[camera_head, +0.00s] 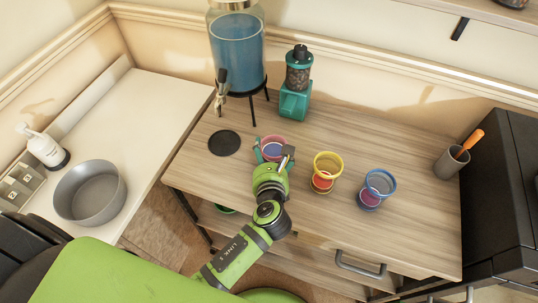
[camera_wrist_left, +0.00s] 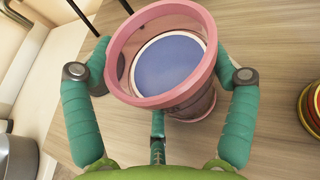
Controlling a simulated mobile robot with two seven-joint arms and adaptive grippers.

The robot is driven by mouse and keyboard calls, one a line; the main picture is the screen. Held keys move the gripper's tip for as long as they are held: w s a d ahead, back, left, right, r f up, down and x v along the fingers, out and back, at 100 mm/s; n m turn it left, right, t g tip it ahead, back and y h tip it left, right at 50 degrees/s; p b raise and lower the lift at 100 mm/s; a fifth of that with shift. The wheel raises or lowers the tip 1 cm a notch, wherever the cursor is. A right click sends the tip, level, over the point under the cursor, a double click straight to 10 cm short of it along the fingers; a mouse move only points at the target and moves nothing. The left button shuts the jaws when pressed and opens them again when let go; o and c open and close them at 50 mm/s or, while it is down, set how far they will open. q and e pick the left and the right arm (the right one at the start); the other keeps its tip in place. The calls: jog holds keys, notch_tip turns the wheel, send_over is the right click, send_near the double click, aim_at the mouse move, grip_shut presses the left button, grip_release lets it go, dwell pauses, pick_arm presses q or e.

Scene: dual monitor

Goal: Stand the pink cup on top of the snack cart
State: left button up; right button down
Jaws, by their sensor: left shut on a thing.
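The pink cup (camera_head: 273,143) is over the wooden top of the snack cart (camera_head: 410,225), left of the other cups. In the left wrist view the pink cup (camera_wrist_left: 190,102) shows its wide rim and a blue inside, mouth towards the camera. My left gripper (camera_head: 271,153) is shut on it, with one teal finger on each side in the wrist view (camera_wrist_left: 160,60). The cup looks roughly upright. I cannot tell whether its base touches the wood. The arm hides part of the cup in the head view. My right gripper is not in view.
A yellow-rimmed cup (camera_head: 328,163) and a blue-rimmed cup (camera_head: 380,184) stand to the right. A blue drink dispenser (camera_head: 236,55), a teal grinder (camera_head: 297,85) and a black disc (camera_head: 224,143) are behind. A grey holder (camera_head: 450,162) is far right.

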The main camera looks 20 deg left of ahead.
pick_arm(q)
jog(key=o, duration=1.4)
jog(key=shift+f, duration=0.1)
jog(key=shift+c, duration=0.2)
jog(key=shift+r, duration=0.2)
jog(key=v, duration=1.2)
jog(key=shift+b, duration=0.35)
